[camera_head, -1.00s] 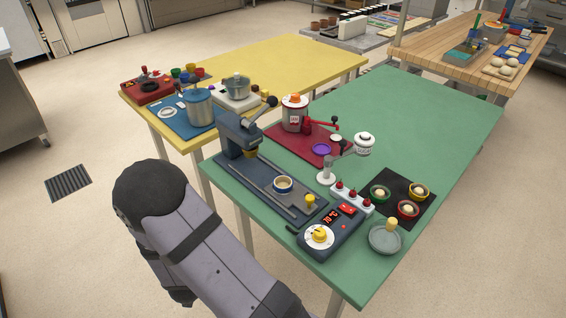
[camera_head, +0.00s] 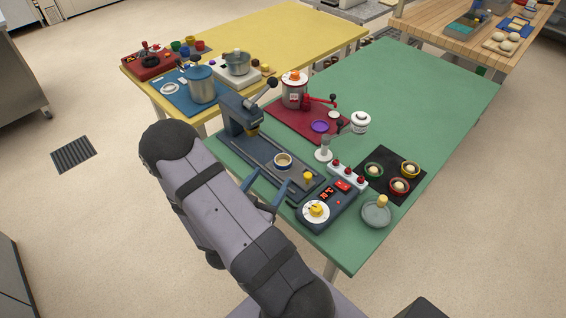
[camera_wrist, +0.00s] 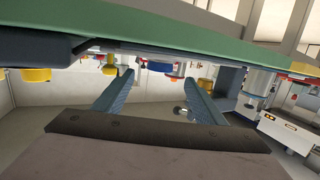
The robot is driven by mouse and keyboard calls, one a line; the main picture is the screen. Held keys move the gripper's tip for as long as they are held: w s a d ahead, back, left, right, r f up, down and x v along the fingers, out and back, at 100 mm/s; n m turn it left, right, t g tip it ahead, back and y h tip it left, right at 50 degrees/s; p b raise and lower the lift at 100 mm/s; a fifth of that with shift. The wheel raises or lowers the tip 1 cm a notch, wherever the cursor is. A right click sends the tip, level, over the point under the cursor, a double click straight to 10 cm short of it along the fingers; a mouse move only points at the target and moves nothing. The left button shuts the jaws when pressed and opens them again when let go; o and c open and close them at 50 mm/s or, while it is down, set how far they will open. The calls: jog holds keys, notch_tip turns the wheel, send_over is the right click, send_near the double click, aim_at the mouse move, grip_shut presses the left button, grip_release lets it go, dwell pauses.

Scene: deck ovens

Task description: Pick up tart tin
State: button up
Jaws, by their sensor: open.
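A small round tin (camera_head: 283,161), dark blue outside with a pale rim, sits on the dark tray of the lever press; I take it for the tart tin. Three more small tins with dough, green (camera_head: 373,171), yellow (camera_head: 410,170) and red (camera_head: 399,187), sit on a black mat. My gripper (camera_head: 270,190) has its two blue fingers apart and empty at the green table's near edge, short of the tray. In the upside-down wrist view the fingers (camera_wrist: 158,78) are spread, with a blue tin (camera_wrist: 160,66) beyond them, roughly between the tips.
The lever press (camera_head: 238,113) stands left of the tin. A yellow knob (camera_head: 308,176) and a dial box (camera_head: 326,204) are close on its right, with a grey dish (camera_head: 376,214) beyond. The far part of the green table (camera_head: 420,90) is clear.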

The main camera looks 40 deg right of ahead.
aim_at(279, 166)
jog(key=shift+p+x, duration=1.2)
jog(key=shift+x, duration=1.75)
jog(key=shift+w+d+f, duration=0.1)
jog(key=shift+w+d, duration=0.1)
jog(key=shift+d, duration=0.4)
jog(key=c, duration=1.2)
jog(key=shift+r, duration=0.25)
notch_tip(279, 166, up, 10)
jog(key=shift+f, duration=0.25)
jog(key=shift+r, duration=0.1)
